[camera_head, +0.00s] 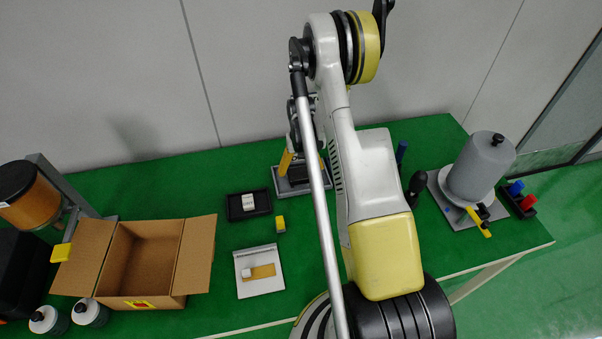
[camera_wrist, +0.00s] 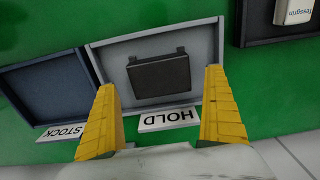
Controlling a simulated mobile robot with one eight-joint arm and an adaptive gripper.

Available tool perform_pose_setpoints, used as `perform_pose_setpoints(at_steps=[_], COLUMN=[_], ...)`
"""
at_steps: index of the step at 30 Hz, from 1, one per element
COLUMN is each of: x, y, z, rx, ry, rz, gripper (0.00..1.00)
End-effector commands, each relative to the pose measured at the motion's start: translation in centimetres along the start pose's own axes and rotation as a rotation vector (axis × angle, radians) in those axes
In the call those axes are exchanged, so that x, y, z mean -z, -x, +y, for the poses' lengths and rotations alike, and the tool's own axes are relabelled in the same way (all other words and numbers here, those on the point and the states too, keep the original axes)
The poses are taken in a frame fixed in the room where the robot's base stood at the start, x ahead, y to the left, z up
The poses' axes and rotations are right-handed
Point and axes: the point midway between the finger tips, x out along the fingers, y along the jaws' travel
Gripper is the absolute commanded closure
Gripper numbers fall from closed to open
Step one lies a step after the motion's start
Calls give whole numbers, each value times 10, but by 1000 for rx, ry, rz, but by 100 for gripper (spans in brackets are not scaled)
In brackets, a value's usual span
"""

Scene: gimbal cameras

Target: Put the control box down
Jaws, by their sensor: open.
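The control box, a dark grey flat box (camera_wrist: 159,76), lies in the light grey tray marked HOLD (camera_wrist: 205,45) in the wrist view. My gripper (camera_wrist: 158,82) is open, its two yellow fingers to either side of the box with a gap on each side. Nothing is held between them. In the head view my gripper (camera_head: 304,165) is over the grey trays (camera_head: 286,190) at the back of the green table, with a dark shape between its fingers. My arm hides part of the trays there.
A tray marked STOCK (camera_wrist: 50,92) adjoins on the left in the wrist view. A black tray (camera_head: 234,208) holds a white box. A small yellow block (camera_head: 280,224), a white tray (camera_head: 262,287), an open carton (camera_head: 145,250) and a grey canister (camera_head: 480,168) stand around.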

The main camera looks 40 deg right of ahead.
Motion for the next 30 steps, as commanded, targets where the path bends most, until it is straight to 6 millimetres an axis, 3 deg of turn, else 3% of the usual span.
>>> perform_pose_setpoints(at_steps=[1,6,17,20,23,27,30], x=[0,0,-2,-7,-22,-56,-88], y=[15,55,104,136,183,247,285], z=[0,0,-6,-22,-47,-82,-103], rx=[0,0,0,0,2,12,23], ry=[0,0,10,37,80,149,197], rz=[0,0,12,46,103,197,264], gripper=[0,0,0,0,0,0,0])
